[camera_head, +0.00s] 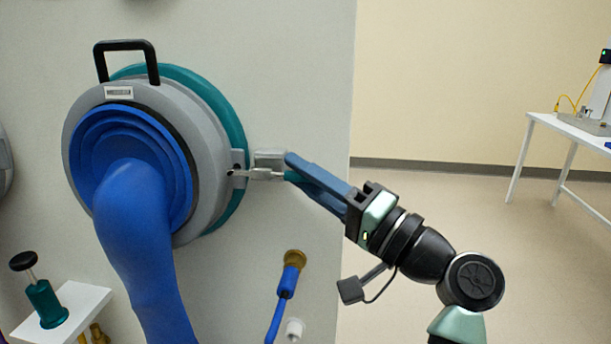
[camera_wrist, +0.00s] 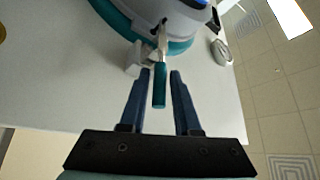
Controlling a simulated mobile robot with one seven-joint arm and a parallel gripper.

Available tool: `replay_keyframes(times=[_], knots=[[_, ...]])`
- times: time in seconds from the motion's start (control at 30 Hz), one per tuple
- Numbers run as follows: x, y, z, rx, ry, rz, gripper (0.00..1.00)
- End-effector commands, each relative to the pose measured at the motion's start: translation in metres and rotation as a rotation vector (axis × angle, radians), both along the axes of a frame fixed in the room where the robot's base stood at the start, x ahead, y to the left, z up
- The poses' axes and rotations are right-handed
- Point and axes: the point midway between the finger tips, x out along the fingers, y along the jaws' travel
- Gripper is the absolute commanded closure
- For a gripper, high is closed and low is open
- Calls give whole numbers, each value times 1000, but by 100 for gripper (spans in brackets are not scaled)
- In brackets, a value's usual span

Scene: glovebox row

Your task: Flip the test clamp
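The test clamp (camera_head: 258,174) is a metal toggle clamp at the right edge of the round glove port. Its teal handle (camera_head: 292,177) points right, towards my gripper (camera_head: 303,172). In the wrist view, the teal handle (camera_wrist: 159,88) lies between the two blue fingers of my gripper (camera_wrist: 161,73), with a visible gap on each side. My gripper is open around the handle. The clamp's metal arm (camera_wrist: 163,40) reaches to the grey port ring. In the head view, the near finger hides part of the handle.
The port carries a blue glove sleeve (camera_head: 140,230) and a black grab handle (camera_head: 125,45). Below the clamp hangs a blue hose (camera_head: 287,282) with a brass end. A white shelf (camera_head: 80,305) holds a teal plunger (camera_head: 46,303). A white table (camera_head: 570,125) stands far right; floor between is clear.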

Motion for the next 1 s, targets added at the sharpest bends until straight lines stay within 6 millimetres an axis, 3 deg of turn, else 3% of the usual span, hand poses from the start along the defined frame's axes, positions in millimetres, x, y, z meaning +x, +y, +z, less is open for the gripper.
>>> replay_keyframes(times=[0.1,0.47,1.0], knots=[[0,0,0,-1,-1,0,52],[-4,-6,-3,-1,0,-4,52],[-66,-86,-30,0,0,-5,52]])
